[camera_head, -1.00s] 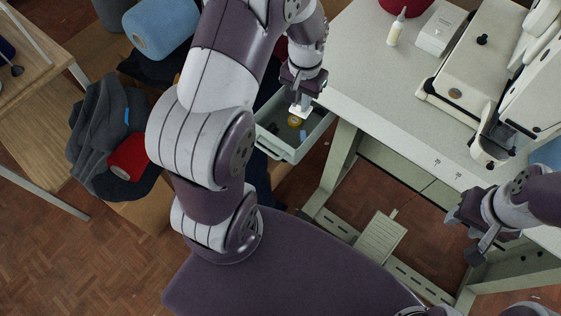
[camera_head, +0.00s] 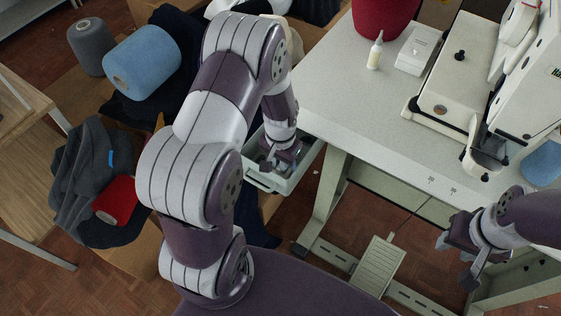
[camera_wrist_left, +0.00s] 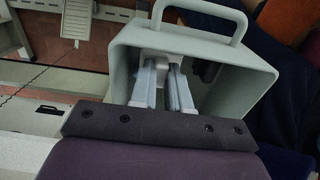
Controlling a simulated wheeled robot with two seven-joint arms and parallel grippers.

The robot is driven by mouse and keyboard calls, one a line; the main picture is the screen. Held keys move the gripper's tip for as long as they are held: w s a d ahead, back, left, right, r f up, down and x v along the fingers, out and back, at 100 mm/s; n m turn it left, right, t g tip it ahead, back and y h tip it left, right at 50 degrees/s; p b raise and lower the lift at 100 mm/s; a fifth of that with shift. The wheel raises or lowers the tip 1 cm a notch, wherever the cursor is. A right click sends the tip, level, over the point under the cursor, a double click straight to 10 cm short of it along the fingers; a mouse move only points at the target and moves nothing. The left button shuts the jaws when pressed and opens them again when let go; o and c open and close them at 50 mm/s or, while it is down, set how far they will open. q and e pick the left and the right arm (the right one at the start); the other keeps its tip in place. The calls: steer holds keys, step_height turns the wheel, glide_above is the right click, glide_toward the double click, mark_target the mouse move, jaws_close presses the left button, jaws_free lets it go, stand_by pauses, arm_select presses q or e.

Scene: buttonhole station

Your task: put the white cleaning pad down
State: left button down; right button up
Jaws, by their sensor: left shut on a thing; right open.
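My left gripper (camera_head: 280,160) is down at the grey-green drawer (camera_head: 268,183) under the table's left side. In the left wrist view, the gripper's fingers (camera_wrist_left: 165,80) reach inside the drawer (camera_wrist_left: 250,85), which has a handle on its front. The gripper is shut on the white cleaning pad (camera_wrist_left: 165,57), of which only a small white part shows between the fingers. In the head view the pad is hidden by the gripper. My right gripper (camera_head: 457,258) is open and empty, in front of the table at the right.
The table (camera_head: 345,105) carries a small white bottle (camera_head: 375,52), a white box (camera_head: 417,50), a red cone (camera_head: 385,12) and the sewing machine (camera_head: 450,85). Dark garments and a blue spool (camera_head: 142,62) lie left of my left arm. A pedal (camera_head: 378,266) stands on the floor.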

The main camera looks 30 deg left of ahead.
arm_select(q)
steer(key=shift+f, duration=0.55)
steer(key=c, duration=1.1)
jaws_free()
steer(key=shift+r, duration=0.1)
steer(key=shift+r, duration=0.35)
step_height(320, 180, up, 12)
steer(key=p, duration=0.2)
steer(key=s+d+r+t, duration=0.1)
steer(key=s+d+r, duration=0.3)
steer(key=s, duration=0.5)
steer(key=shift+d+r+n, duration=0.3)
steer(key=shift+d+n, duration=0.1)
steer(key=shift+d, duration=0.25)
steer(key=shift+w, duration=0.1)
